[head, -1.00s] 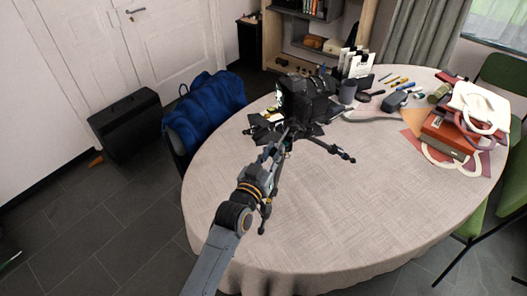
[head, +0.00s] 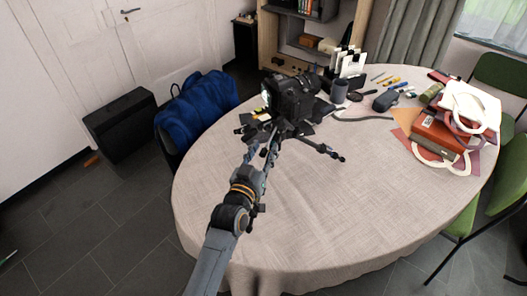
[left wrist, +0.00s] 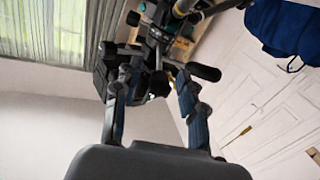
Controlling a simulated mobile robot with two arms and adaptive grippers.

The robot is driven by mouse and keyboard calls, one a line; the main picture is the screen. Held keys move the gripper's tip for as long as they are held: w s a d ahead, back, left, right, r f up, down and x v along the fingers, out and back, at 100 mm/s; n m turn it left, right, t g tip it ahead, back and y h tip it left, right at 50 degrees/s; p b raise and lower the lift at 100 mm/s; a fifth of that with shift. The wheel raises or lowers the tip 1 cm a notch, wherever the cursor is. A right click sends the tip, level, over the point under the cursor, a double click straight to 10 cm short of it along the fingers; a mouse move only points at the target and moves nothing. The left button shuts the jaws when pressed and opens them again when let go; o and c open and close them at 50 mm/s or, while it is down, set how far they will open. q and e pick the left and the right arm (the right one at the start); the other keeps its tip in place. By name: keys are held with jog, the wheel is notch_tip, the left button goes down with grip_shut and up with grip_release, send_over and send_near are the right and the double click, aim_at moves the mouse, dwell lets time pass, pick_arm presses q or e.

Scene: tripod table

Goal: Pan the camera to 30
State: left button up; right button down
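A black camera (head: 292,97) sits on a small black tripod (head: 322,150) on the round table (head: 300,215). My left gripper (head: 268,143) reaches in from the front left, close against the tripod head. In the left wrist view, my left gripper's two fingers (left wrist: 156,82) stand wide apart. Dark tripod head parts (left wrist: 158,62) and a black knobbed handle (left wrist: 204,72) show at and beyond the fingertips. Whether a finger touches the handle is unclear. No angle scale is readable. My right gripper is out of view.
Behind the camera stand a grey cup (head: 339,91) and a white-and-black holder (head: 350,68). A red box (head: 437,134) and a white bag (head: 470,105) lie at the right. A blue bag (head: 195,108) hangs on a chair at the left. The table's front is clear.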

pick_arm(q)
jog(key=shift+s, duration=0.1)
jog(key=v, duration=1.1)
jog(key=shift+s, duration=0.4)
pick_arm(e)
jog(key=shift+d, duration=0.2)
pick_arm(q)
jog(key=shift+a, duration=0.1)
jog(key=shift+c, duration=0.2)
